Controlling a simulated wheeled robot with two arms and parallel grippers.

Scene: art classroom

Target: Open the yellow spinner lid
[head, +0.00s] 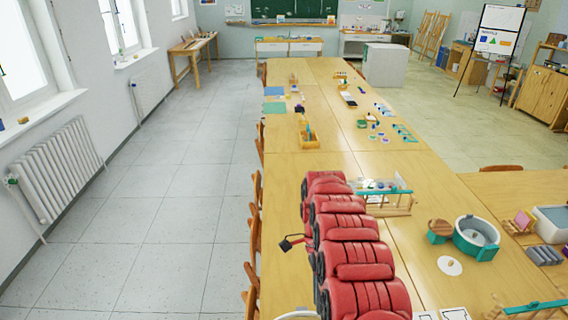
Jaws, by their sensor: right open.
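No plainly yellow spinner lid can be made out. A round teal tub (477,238) with a pale inside and a small knob-like middle stands on the table at the right; I cannot tell whether it is the spinner. A brown round top on a teal base (440,230) stands just left of it. A flat white disc (450,265) with a small tan piece lies in front. My red right arm reaches up the table's left part. My left gripper is out of view.
A wood-and-glass rack (383,196) stands close right of my arm. A grey-white bin (551,222) and grey blocks (544,255) are at the far right. Chairs (254,235) line the table's left edge. The floor aisle (170,200) at left is clear.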

